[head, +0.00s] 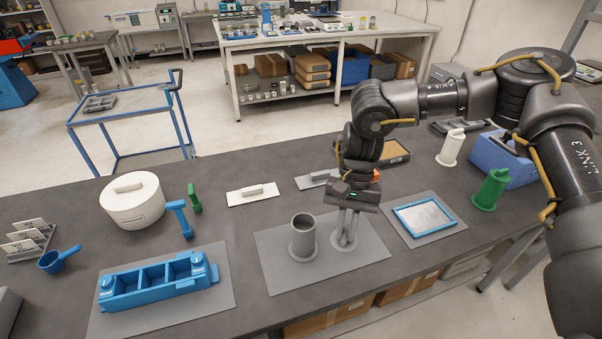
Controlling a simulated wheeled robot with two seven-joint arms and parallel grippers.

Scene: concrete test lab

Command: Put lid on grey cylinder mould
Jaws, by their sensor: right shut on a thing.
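The grey cylinder mould (303,240) stands upright on a grey mat (275,279), its round top open. The grey lid (343,244) is a round piece just right of the mould, low over the same mat. I cannot tell whether it touches the mat. My right gripper (346,228) points down and is shut on the lid; the fingers hide part of it. My left gripper is not in view.
A blue three-part mould (155,281) lies at the left, with a white lidded pot (132,201) behind it. A blue-framed tray (425,217), a green cylinder (489,190) and a white cylinder (452,148) stand to the right. The mat's front part is clear.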

